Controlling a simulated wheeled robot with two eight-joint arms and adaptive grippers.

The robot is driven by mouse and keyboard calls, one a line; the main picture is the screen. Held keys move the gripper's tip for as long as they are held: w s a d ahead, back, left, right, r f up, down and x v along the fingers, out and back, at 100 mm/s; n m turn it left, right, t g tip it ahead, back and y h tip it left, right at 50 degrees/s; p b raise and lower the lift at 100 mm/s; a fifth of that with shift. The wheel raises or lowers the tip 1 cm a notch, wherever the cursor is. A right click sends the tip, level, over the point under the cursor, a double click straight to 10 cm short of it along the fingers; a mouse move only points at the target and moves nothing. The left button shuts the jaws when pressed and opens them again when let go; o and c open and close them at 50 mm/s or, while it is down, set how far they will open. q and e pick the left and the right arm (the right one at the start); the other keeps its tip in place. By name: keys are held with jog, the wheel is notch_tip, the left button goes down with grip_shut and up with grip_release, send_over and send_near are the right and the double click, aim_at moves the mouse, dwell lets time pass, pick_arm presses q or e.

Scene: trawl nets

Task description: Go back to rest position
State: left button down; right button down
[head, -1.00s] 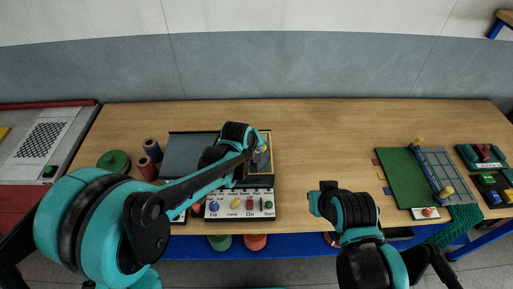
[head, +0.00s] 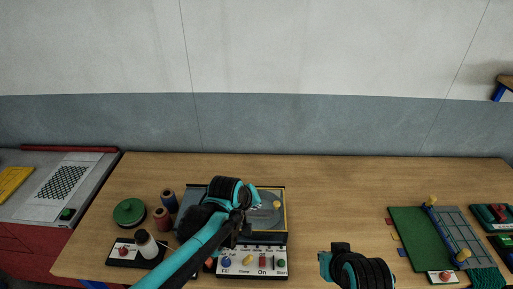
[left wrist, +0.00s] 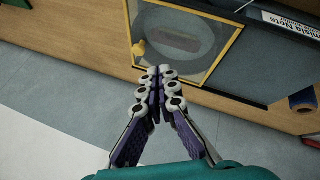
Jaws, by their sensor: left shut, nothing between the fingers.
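My left gripper (head: 254,194) is above the dark machine on the wooden table, near its yellow-framed window (head: 272,222). In the left wrist view its fingers (left wrist: 157,72) are shut with nothing between them, in front of the same window (left wrist: 215,28) and its yellow knob (left wrist: 139,48). My right arm (head: 355,270) shows at the bottom, right of the machine, over the table's front. Its fingertips cannot be made out.
The machine's front panel (head: 252,262) has several coloured controls. Left of it are spools (head: 162,218), a green round object (head: 129,212) and a white bottle (head: 146,244). A green board (head: 412,232) lies at right. The table's middle back (head: 340,190) is clear.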

pick_arm(q)
jog(key=s+a+f+m+y+b, duration=0.1)
jog(key=s+a+f+m+b, duration=0.1)
jog(key=s+a, duration=0.6)
jog(key=s+a+f+m+t+y+b, duration=0.1)
jog(key=s+a+f+b, duration=0.3)
jog(key=s+a, duration=0.5)
jog(key=shift+s+a+f+m+y+b, duration=0.2)
jog(key=shift+s+a+m+y+b, duration=0.25)
jog(key=shift+b, duration=0.45)
